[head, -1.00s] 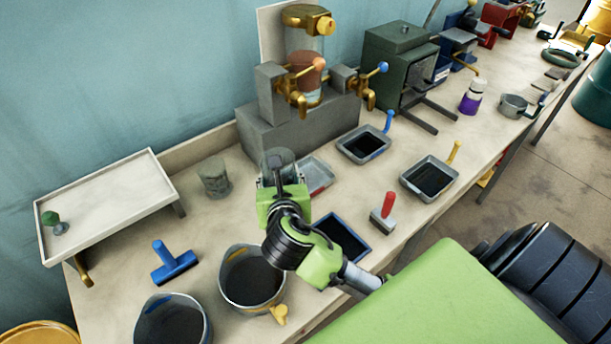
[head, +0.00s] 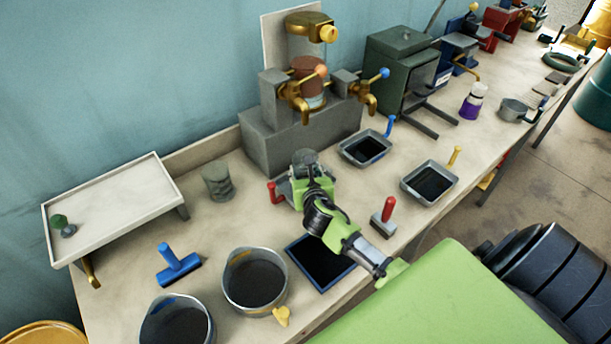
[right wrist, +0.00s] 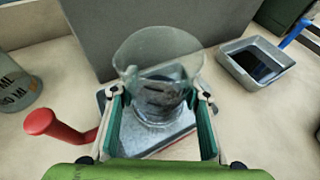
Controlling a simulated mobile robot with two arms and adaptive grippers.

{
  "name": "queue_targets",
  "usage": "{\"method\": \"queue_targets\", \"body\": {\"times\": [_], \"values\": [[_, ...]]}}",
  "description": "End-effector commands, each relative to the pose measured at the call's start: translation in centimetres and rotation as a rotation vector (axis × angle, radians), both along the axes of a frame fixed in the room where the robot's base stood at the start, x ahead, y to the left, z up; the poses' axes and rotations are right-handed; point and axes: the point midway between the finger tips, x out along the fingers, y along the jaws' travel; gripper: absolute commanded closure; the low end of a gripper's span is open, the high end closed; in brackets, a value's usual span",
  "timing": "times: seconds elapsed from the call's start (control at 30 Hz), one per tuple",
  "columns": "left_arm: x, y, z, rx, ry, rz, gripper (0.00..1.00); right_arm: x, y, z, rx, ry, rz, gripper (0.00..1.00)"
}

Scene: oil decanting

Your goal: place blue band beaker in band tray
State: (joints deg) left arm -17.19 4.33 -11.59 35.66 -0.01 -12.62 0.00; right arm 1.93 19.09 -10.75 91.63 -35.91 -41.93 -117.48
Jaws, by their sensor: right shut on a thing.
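A clear glass beaker (right wrist: 157,80) is between the fingers of my right gripper (right wrist: 160,135), which is shut on it. It looks upright, with something dark and grey showing through its lower part. No blue band can be made out on it. In the head view the beaker (head: 304,160) shows only partly beyond my right gripper (head: 312,180). It is over a shallow grey tray (right wrist: 178,143) with a red handle (right wrist: 58,130); I cannot tell whether it touches the tray floor. A blue-handled tray (head: 365,148) with dark contents stands to the right. My left gripper is not in view.
A grey dispenser block (head: 285,145) with taps stands behind the beaker. A blue-rimmed dark tray (head: 318,263), a red-handled block (head: 384,218) and a yellow-handled tray (head: 430,181) are nearby. Two buckets (head: 253,281) (head: 177,322) stand in front.

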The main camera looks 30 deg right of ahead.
Motion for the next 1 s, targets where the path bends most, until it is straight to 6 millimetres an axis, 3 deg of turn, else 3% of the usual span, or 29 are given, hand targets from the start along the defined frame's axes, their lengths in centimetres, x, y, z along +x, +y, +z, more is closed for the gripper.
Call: {"method": "queue_targets", "body": {"times": [0.13,0.5,0.53,0.6,1.0], "values": [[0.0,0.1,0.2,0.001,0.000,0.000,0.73,-0.1,0.2,-1.9,0.004,0.003,0.000,0.85],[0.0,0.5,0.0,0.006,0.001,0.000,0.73,-0.1,0.2,-2.3,0.000,0.002,0.001,0.85],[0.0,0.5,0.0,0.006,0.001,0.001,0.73,-0.1,0.2,-2.3,0.002,0.003,0.001,0.52],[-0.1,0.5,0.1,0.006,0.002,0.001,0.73,-0.1,0.2,-2.2,0.002,0.003,0.001,0.41],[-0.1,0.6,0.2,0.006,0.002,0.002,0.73,-0.3,0.3,-1.9,0.002,0.003,0.001,0.41]]}}
